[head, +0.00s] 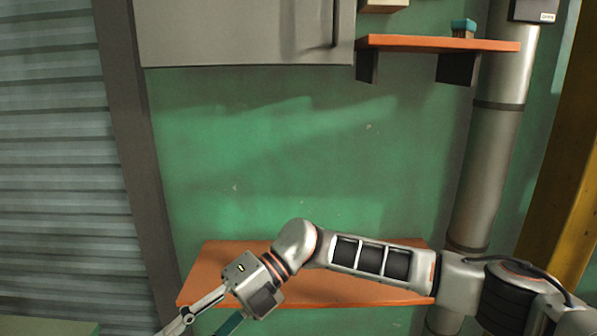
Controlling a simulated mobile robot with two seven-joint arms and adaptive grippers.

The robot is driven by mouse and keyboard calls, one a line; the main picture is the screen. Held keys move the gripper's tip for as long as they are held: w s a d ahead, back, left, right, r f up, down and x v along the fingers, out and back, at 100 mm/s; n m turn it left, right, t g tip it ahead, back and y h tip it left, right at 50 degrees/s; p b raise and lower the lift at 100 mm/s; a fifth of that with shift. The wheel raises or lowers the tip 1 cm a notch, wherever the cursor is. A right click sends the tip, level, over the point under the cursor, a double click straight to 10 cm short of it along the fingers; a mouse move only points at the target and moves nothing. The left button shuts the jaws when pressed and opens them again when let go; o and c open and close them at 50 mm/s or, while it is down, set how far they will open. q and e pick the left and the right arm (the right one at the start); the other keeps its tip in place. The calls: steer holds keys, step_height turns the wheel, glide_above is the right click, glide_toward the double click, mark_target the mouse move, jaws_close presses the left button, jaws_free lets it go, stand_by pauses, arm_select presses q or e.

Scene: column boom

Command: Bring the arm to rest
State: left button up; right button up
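A grey, jointed arm with a row of dark panels comes in from the lower right and reaches left across the front of an orange shelf. I take it to be my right arm. My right gripper (208,322) is at its end, low on the left, angled down and left. A silver finger runs to the bottom edge, and a teal piece shows beside it. The fingertips are cut off or unclear, so I cannot tell whether it is open or shut. I see nothing clearly held. My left gripper is not in view.
The lower orange shelf (222,258) lies behind the arm against a green wall. A grey column (492,150) stands at right. An upper orange shelf (425,43) holds a small teal-topped block (463,29). A grey cabinet (240,30) hangs top left. The wall's middle is clear.

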steer(key=a+r+m+t+y, duration=0.2)
steer(key=a+r+m+y, duration=0.25)
steer(key=y, duration=0.35)
steer(key=w+d+f+m+t+h, duration=0.3)
steer(key=w+d+f+m+t, duration=0.3)
steer(key=d+f+m+t, duration=0.55)
steer(key=w+d+f+m+t+h, duration=0.3)
steer(key=w+d+f+m+t, duration=0.4)
steer(key=m+t, duration=0.6)
steer(key=s+d+f+m+g+h, duration=0.2)
steer(key=s+d+f+m+h, duration=0.2)
steer(key=d+f, duration=0.35)
steer(key=s+d+f+m+g+h, duration=0.25)
steer(key=s+d+f+m, duration=0.2)
steer(key=d+f, duration=0.3)
steer(key=s+d+f+m+g+h, duration=0.1)
steer(key=s+d+f+g+h, duration=0.2)
steer(key=s+d+f, duration=0.8)
steer(key=shift+s+d+f+h, duration=0.15)
steer(key=shift+s+h, duration=0.5)
steer(key=shift+s, duration=0.2)
steer(key=shift+m, duration=0.25)
